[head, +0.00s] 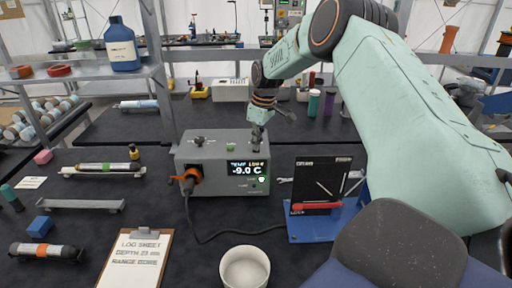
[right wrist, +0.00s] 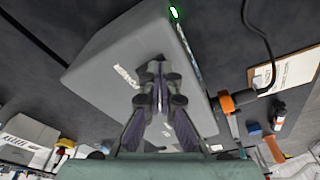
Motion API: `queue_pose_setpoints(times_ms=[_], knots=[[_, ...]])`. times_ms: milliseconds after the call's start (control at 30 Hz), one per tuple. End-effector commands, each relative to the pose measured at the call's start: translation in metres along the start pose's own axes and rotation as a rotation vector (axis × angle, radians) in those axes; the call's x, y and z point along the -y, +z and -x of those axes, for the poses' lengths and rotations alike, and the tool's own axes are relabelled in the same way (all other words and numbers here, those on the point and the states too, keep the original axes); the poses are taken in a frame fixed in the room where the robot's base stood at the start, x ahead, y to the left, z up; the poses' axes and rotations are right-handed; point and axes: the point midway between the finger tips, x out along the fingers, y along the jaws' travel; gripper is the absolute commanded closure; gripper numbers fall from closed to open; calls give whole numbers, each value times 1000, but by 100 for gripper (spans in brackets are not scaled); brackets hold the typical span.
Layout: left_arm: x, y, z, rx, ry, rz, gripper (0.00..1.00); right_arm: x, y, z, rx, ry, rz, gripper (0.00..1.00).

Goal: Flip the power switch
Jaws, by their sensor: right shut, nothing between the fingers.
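The grey control box (head: 222,170) stands on the dark bench in the middle of the head view. Its display (head: 247,169) reads -9.0 C under a TEMP LOW line, and a small green light (head: 262,180) is lit. My right gripper (head: 257,147) points down at the right end of the box's top. In the right wrist view its fingers (right wrist: 158,64) are shut and empty, with the tips at the box top beside a white label (right wrist: 126,76) that seems to read POWER. The switch itself is hidden behind the fingertips. Whether they touch it, I cannot tell. My left gripper is out of view.
An orange plug (head: 188,181) with a black cable sits on the box's front left. A blue stand with a black panel (head: 318,181) is at its right. A white bowl (head: 245,268) and a log-sheet clipboard (head: 136,258) are in front. A shelf (head: 85,76) stands at left.

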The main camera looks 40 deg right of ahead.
Motion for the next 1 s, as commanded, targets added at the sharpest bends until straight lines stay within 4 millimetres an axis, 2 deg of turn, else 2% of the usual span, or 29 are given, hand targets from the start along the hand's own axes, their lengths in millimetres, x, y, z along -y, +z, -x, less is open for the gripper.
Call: queue_pose_setpoints(times_ms=[1000], knots=[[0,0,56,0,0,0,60,0,-10,64,0,0,0,100]])
